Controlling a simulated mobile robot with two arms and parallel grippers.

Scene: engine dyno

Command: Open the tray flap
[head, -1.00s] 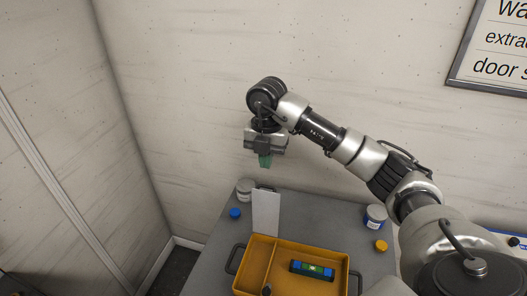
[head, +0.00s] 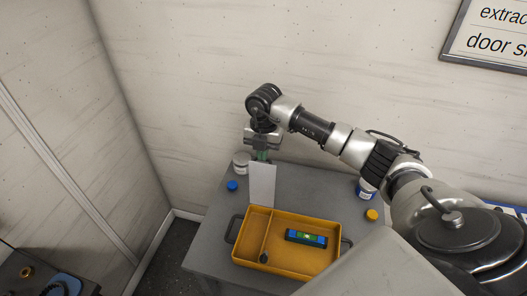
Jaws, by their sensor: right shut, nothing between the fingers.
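The yellow tray (head: 318,266) sits on the grey table and is split by a divider into a narrow left compartment and a wide right one. Its pale grey flap (head: 262,186) stands upright at the back of the left compartment, which is uncovered. My right gripper (head: 262,156) is shut and empty. It points down just behind the flap's top edge, and its greenish fingertips are partly hidden there; I cannot tell whether they touch the flap. My left gripper is not in view.
A blue and green device (head: 306,238) lies in the right compartment and a small dark object (head: 264,258) in the left. A white jar (head: 241,162) and blue cap (head: 232,186) stand left of the flap. A blue-white jar (head: 366,189) and yellow cap (head: 371,215) are at right.

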